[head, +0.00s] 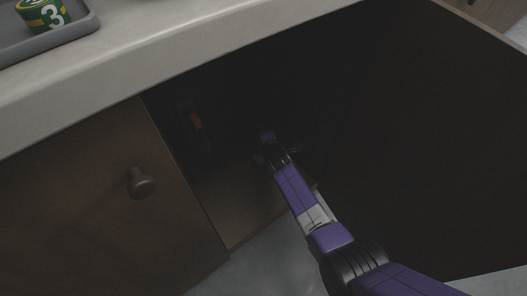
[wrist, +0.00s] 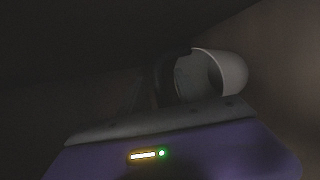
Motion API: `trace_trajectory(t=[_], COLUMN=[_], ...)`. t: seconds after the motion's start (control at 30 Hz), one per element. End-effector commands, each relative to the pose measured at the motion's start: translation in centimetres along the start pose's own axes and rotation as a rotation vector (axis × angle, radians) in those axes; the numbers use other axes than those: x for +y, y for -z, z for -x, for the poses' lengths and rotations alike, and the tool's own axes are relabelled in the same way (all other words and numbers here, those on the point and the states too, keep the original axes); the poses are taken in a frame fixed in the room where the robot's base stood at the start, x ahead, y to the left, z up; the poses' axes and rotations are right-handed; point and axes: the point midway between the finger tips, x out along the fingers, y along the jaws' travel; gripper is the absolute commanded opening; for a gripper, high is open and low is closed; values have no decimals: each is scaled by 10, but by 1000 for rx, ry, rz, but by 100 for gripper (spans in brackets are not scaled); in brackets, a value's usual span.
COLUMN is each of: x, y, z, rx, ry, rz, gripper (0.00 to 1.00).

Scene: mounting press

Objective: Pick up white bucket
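A pale, rounded, hollow thing, which looks like the white bucket (wrist: 235,70), shows in the wrist view just beyond my gripper's body, right of centre. Its open side faces left in that view, and a dark shape covers part of it. I cannot tell whether my gripper touches it. In the head view, my gripper (head: 277,150) reaches down into the dark open cabinet. Its fingers are too dark to show whether they are open or shut. The bucket cannot be made out in the head view.
The cabinet has a wooden door with a round knob (head: 141,183) at left. A pale countertop (head: 190,60) runs above it, bearing a grey tray (head: 60,38) with a green and yellow can (head: 42,14). A small orange-red thing (head: 196,121) shows inside, left of my gripper.

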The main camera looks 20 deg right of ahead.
Motion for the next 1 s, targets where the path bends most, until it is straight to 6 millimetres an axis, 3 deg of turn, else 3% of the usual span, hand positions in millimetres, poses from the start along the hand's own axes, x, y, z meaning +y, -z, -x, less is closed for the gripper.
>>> trace_trajectory(t=[0.27, 0.5, 1.0], x=[0, 0, 0], y=[0, 0, 0], z=[-2, -2, -2], rx=[1, 1, 1], ry=[0, 0, 1], rz=[0, 0, 0], gripper=[40, 0, 0])
